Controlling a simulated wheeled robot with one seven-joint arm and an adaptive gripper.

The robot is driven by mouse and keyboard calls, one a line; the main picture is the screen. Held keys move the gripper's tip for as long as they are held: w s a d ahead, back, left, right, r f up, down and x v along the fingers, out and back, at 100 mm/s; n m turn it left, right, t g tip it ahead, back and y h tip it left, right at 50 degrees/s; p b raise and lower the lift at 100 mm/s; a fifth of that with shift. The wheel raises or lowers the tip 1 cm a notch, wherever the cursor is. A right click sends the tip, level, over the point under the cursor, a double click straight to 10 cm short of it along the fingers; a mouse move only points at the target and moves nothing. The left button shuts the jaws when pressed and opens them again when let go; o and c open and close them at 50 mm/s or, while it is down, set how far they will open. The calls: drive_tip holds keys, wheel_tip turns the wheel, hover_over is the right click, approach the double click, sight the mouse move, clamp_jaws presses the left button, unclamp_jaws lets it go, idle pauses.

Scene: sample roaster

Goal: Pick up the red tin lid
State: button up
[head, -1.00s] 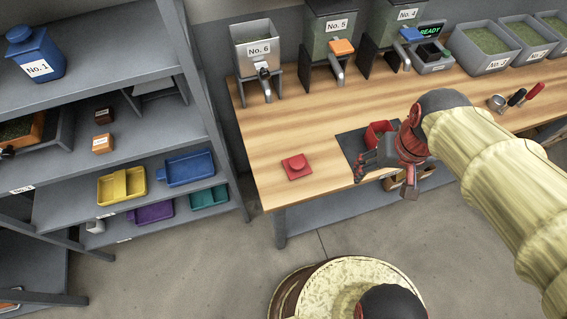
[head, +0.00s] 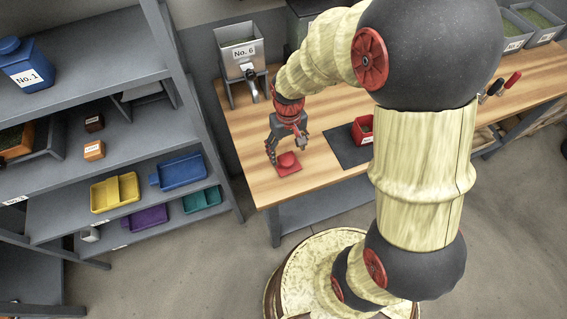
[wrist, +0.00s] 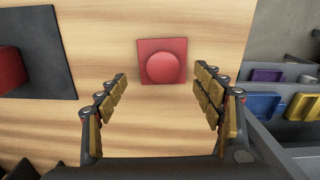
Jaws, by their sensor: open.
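The red tin lid (head: 288,166) is a flat red square with a round raised knob, lying on the wooden bench near its front left corner. In the wrist view the lid (wrist: 162,61) lies flat, ahead of the fingertips and roughly centred between them. My gripper (head: 286,152) is above the lid in the head view, pointing down. In the wrist view my gripper (wrist: 163,84) is open, with its two fingers wide apart and nothing between them.
A red open tin (head: 363,129) stands on a dark mat (head: 343,150) right of the lid. The No. 6 dispenser (head: 241,53) stands behind. A shelf unit at left holds yellow (head: 115,193), blue (head: 182,171) and other trays. Bare wood surrounds the lid.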

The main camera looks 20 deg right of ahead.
sight(287, 159)
drive_tip(key=f, duration=0.1)
drive_tip(key=f+b, duration=0.1)
drive_tip(key=f, duration=0.1)
drive_tip(key=f+b, duration=0.1)
drive_tip(key=f, duration=0.1)
drive_tip(key=shift+s+a+f, duration=0.15)
drive_tip(key=shift+s+a, duration=0.1)
drive_tip(key=c, duration=0.3)
drive_tip(key=c, duration=0.6)
